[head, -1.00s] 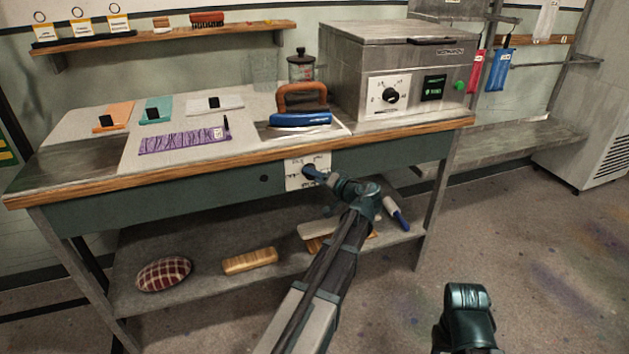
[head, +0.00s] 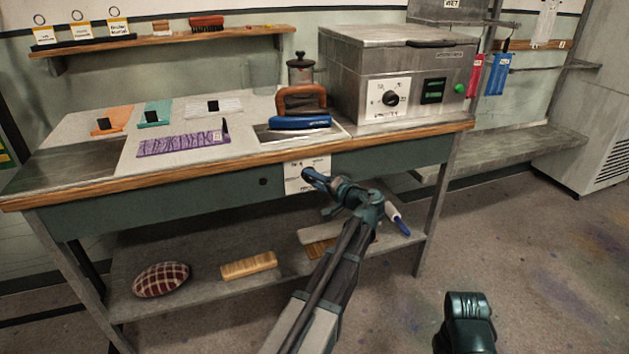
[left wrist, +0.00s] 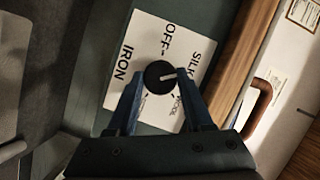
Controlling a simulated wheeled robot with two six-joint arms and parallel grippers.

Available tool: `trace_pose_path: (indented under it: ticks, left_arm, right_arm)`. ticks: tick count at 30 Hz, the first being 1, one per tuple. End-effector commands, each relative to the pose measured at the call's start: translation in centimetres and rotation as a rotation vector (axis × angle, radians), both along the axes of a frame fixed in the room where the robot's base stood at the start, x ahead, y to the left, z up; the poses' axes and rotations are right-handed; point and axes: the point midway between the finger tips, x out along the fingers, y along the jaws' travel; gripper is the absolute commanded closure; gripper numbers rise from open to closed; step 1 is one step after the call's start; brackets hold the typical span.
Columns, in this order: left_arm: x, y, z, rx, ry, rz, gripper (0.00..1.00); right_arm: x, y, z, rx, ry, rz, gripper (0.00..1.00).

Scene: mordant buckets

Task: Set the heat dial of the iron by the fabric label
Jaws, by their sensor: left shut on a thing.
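The heat dial is a black round knob (left wrist: 159,74) with a white pointer line, on a white plate (left wrist: 145,45) marked IRON, OFF, SILK and WOOL; another mark is partly hidden by a finger. My left gripper (left wrist: 160,84) is shut on the knob, one finger on each side. The pointer lies to the right in the left wrist view, on the side of SILK and WOOL. In the head view the plate (head: 296,180) is on the table front. The blue iron (head: 300,122) with orange handle stands above it. Purple fabric (head: 180,144) carries a small label (head: 217,135), unreadable here.
The worktable's wooden edge (head: 120,184) runs above the dial plate. A steel box with its own dial (head: 391,99) stands at the right. Orange, teal and white swatches lie at the back. The lower shelf holds a plaid cushion (head: 161,279) and wooden blocks.

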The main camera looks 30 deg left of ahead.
Motion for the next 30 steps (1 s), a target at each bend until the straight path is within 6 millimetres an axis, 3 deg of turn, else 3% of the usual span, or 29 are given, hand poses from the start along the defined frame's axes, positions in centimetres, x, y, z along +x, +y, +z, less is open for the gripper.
trace_pose_path:
  ticks: [1,6,17,30]
  left_arm:
    - [0.0,-0.1,-0.1,-0.004,-0.001,0.0,0.45]
    - [0.0,0.0,-0.1,-0.002,0.0,0.0,0.19]
    - [-0.3,-0.6,0.1,-0.001,-0.001,-0.001,0.19]
    - [-3.2,-8.8,1.4,-0.001,-0.001,-0.003,0.19]
  right_arm:
    - [0.0,0.0,0.0,0.0,0.0,0.0,0.5]
    - [0.0,0.0,0.0,0.0,0.0,0.0,0.5]
    - [0.0,0.0,0.1,0.0,0.0,0.0,0.5]
    - [0.0,0.0,1.4,0.002,0.001,-0.001,0.5]
